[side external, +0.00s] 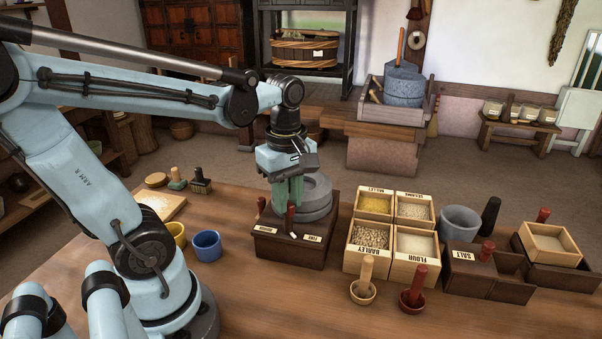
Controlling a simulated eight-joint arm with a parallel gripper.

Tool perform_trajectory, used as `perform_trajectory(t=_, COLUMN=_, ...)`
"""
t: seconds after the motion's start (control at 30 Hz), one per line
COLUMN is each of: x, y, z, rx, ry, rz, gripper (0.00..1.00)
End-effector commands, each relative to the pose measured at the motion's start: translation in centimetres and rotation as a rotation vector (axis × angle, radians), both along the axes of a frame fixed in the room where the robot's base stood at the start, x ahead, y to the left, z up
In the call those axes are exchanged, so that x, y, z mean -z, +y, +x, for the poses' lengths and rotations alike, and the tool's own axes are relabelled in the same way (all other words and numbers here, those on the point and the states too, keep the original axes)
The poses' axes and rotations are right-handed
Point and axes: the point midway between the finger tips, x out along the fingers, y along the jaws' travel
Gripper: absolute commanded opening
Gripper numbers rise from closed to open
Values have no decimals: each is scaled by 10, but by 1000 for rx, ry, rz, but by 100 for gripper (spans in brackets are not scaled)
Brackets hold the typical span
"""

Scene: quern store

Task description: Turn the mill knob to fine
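The mill is a dark brown wooden box (278,251) with a round grey stone (319,198) on top, standing on the table. A red upright knob (291,218) stands at the front of its top, between a left label (266,229) too small to read surely and a right label reading FINE (313,238). Another small red peg (261,205) shows at the box's left side. My gripper (288,200) points down with green fingers, its tips at the upper end of the red knob. Whether the fingers are closed on the knob or only beside it cannot be told.
To the right stand a crate of grain and flour compartments (380,279), a grey bowl (461,221) and a dark salt box (463,286). Two small bowls with pestles (362,292) are in front. Blue (207,246) and yellow cups stand left. Table in front of the mill is clear.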

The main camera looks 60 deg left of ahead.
Motion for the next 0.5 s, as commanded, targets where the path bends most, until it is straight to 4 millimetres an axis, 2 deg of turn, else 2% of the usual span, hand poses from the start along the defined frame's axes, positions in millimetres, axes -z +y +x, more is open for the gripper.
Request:
perform_trajectory(t=0.03, x=0, y=0, z=0, rx=0, ry=0, rz=-1, gripper=31)
perform_trajectory(t=0.1, x=0, y=0, z=0, rx=1, ry=1, rz=-2, gripper=41)
perform_trajectory(t=0.13, x=0, y=0, z=0, rx=1, ry=1, rz=-2, gripper=43)
perform_trajectory(t=0.5, x=-4, y=-1, z=0, rx=3, ry=3, rz=-4, gripper=43)
